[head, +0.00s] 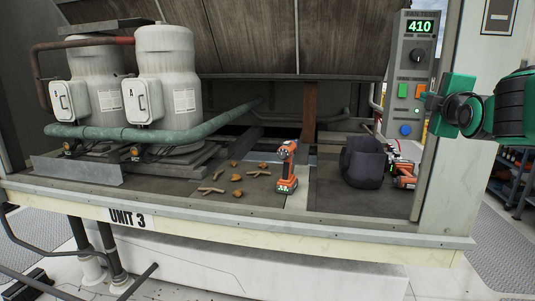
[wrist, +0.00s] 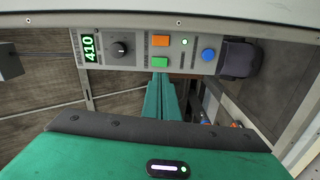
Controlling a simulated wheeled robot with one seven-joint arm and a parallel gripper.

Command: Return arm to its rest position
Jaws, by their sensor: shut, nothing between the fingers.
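My green gripper (head: 430,102) is at the right in the head view, with its tips beside the right edge of the control panel (head: 404,110). In the wrist view my gripper (wrist: 159,82) shows its green fingers together, with nothing between them. They point toward the panel (wrist: 128,62), just below its green button (wrist: 160,62). I cannot tell whether the tips touch the panel. My arm reaches in from the right edge of the head view.
The panel display (head: 420,27) reads 410. An orange drill (head: 287,168) stands upright on the unit deck beside scattered leaves and twigs (head: 237,178). A dark bag (head: 363,162) and another orange tool (head: 404,172) are to the right. Two grey tanks (head: 165,75) with pipes stand at left.

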